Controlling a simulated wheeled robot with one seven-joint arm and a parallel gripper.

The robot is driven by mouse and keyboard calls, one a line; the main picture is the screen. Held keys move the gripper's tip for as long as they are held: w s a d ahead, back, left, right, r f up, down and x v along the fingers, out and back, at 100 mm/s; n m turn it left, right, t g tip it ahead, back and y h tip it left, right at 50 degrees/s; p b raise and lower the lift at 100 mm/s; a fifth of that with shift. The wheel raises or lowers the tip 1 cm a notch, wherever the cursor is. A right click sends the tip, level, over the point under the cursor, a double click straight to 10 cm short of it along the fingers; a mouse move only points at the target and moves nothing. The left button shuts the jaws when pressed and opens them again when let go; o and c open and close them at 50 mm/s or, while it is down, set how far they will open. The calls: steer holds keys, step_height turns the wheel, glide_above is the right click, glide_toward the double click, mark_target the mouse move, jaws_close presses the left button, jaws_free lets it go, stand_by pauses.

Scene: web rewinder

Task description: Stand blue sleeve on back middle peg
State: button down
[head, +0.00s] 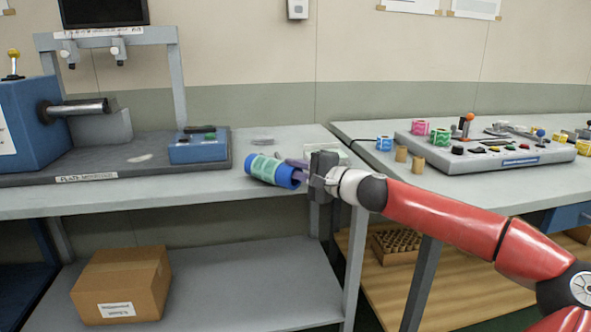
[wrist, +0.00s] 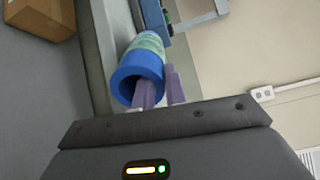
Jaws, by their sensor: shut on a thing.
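The blue sleeve (head: 258,167), with a pale green label band, is held tilted in the air near the front edge of the left table. My gripper (head: 296,171) is shut on its near end. In the wrist view, one purple finger goes into the open bore of the blue sleeve (wrist: 127,84) and the other lies outside, so the wall is pinched between them. My gripper (wrist: 160,88) hides part of the rim there. I cannot make out the back middle peg in either view; a pale flat thing (head: 336,156) behind my gripper is partly hidden.
A cardboard box (head: 122,285) sits on the shelf below. The right table holds a control panel (head: 488,147), small coloured rolls and tan cores.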

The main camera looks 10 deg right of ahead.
steer(key=shift+f, duration=0.15)
steer(key=c, duration=1.5)
jaws_free()
steer(key=shift+o, duration=0.2)
